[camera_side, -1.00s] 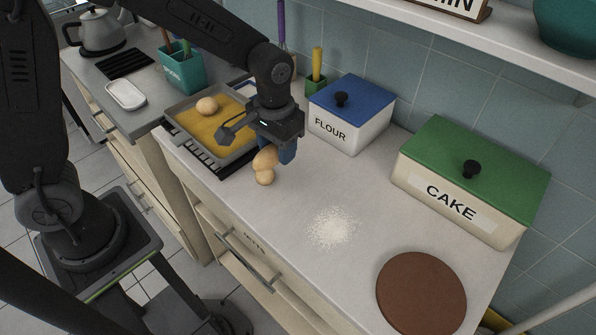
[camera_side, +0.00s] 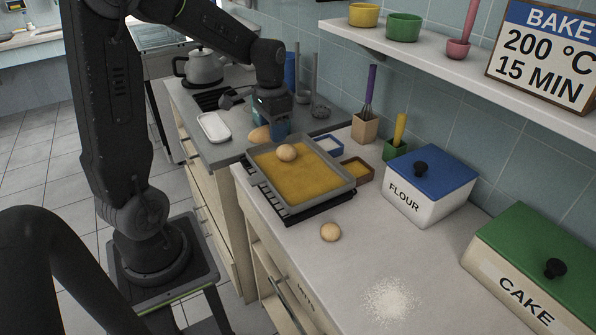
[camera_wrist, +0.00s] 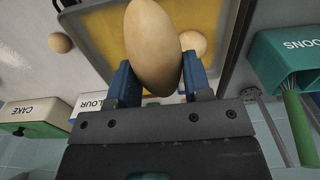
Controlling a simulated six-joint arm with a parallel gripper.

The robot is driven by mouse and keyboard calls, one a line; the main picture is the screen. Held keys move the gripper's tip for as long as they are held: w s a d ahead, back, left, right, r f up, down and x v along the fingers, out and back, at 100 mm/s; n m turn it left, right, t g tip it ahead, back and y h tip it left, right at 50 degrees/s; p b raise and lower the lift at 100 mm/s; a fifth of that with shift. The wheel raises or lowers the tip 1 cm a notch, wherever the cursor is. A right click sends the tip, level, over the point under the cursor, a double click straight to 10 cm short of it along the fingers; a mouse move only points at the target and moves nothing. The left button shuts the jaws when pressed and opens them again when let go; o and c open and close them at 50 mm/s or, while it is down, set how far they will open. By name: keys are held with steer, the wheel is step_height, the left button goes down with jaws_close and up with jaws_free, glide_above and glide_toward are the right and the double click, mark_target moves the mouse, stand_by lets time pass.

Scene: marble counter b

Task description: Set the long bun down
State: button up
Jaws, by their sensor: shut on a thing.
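My gripper (camera_side: 268,133) is shut on the long bun (camera_wrist: 152,45), a tan oval. In the side view the long bun (camera_side: 259,134) shows at the left of the blue fingers, beside the far-left edge of the baking tray (camera_side: 340,187). In the wrist view the bun stands out between the fingers (camera_wrist: 158,84), with the tray (camera_wrist: 98,27) behind it. I cannot tell its height or whether it touches anything. A round bun (camera_side: 286,152) lies on the tray's yellow surface near its far-left end; it also shows in the wrist view (camera_wrist: 193,43).
Another round bun (camera_side: 330,232) sits on the marble counter, near scattered flour (camera_side: 389,300). A white dish (camera_side: 214,127) and a kettle (camera_side: 199,66) stand on the grey counter. The FLOUR box (camera_side: 428,188) and CAKE box (camera_side: 535,265) stand at right.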

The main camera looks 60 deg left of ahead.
steer(key=shift+s+a, duration=0.1)
steer(key=shift+a, duration=0.15)
glide_above(315, 183)
step_height(315, 183, down, 7)
steer(key=shift+s+r, duration=0.1)
steer(key=shift+r, duration=0.05)
steer(key=shift+f, duration=2.05)
steer(key=shift+f, duration=0.15)
steer(key=o, duration=0.9)
